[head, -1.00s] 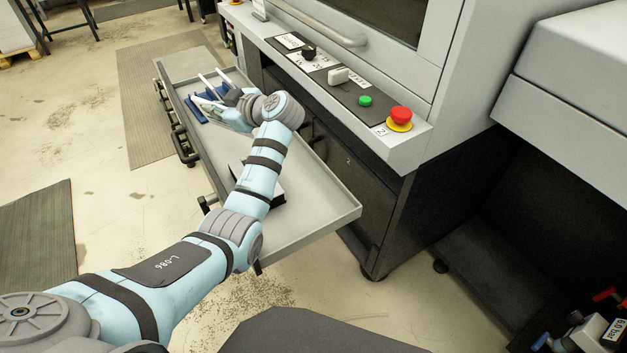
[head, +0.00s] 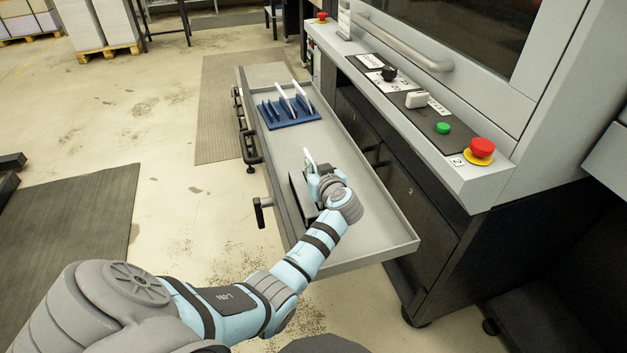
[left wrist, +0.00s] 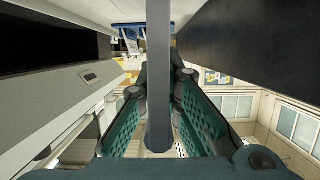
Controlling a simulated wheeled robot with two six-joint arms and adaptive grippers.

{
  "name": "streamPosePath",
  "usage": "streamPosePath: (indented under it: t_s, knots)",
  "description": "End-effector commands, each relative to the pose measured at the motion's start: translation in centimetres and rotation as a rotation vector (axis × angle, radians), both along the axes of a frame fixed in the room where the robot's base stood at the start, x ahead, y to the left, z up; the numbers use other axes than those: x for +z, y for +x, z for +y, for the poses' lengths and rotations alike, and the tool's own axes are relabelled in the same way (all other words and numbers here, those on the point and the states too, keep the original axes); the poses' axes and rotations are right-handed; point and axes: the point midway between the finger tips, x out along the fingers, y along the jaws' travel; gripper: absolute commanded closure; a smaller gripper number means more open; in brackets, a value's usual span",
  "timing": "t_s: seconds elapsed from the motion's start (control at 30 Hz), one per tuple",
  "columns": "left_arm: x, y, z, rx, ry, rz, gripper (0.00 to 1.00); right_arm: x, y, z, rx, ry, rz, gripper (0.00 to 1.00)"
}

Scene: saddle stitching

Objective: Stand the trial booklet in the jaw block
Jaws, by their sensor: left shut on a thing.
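My left gripper (head: 316,178) is shut on a thin pale booklet (head: 307,160), which stands roughly upright. In the left wrist view, the booklet (left wrist: 158,70) appears edge-on as a grey strip between the teal fingers (left wrist: 155,115). The jaw block (head: 299,196) is a black block on the grey tray, partly hidden by my gripper and wrist. The gripper is at or just over the block. The booklet's lower edge is hidden, so I cannot tell whether it is in the block. My right gripper is not in view.
A blue rack (head: 290,122) with upright white booklets stands at the tray's far end. The grey tray (head: 375,228) has low rims and bare room at its near end. The machine's control panel (head: 425,115), with green and red buttons, borders it on the right.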

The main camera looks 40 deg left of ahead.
Motion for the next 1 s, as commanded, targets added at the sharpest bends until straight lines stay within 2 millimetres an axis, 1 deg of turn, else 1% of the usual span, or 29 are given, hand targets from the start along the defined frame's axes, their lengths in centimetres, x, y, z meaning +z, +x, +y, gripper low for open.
streamPosePath:
  t_s: [0.03, 0.1, 0.17, 0.33, 0.43, 0.5, 0.57, 0.6, 0.83, 0.93, 1.0]
  knots:
    - [-1.4, 0.0, 0.0, 0.0, 0.001, 0.005, 1.0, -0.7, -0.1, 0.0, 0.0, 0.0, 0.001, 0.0]
    - [-2.5, 0.0, 0.0, 0.0, 0.0, 0.003, 1.0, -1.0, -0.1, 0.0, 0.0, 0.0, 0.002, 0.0]
    - [-2.9, 0.0, 0.0, 0.0, 0.0, 0.002, 1.0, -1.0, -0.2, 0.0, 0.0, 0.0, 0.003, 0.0]
    - [-2.7, 0.0, 0.0, 0.0, 0.001, 0.001, 1.0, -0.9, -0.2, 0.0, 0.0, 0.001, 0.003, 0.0]
    - [-2.9, 0.0, 0.0, 0.001, 0.001, 0.001, 1.0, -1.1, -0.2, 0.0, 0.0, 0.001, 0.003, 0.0]
    - [-2.9, 0.0, 0.0, 0.001, 0.0, 0.002, 0.86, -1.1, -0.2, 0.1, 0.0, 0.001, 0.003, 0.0]
    - [-2.8, 0.0, 0.0, 0.001, 0.001, 0.001, 0.76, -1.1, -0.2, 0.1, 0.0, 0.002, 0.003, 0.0]
    - [-2.8, 0.0, 0.0, 0.001, 0.001, 0.001, 0.74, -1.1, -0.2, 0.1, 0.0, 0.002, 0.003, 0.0]
    - [-2.8, 0.0, 0.0, 0.001, 0.001, 0.001, 0.74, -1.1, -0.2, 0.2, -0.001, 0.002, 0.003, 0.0]
    - [-2.5, 0.0, 0.0, 0.001, 0.001, 0.001, 0.74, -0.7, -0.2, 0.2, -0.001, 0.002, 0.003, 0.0]
    - [-2.3, -0.3, -0.6, -0.001, 0.0, 0.0, 0.74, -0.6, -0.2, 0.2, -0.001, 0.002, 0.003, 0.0]
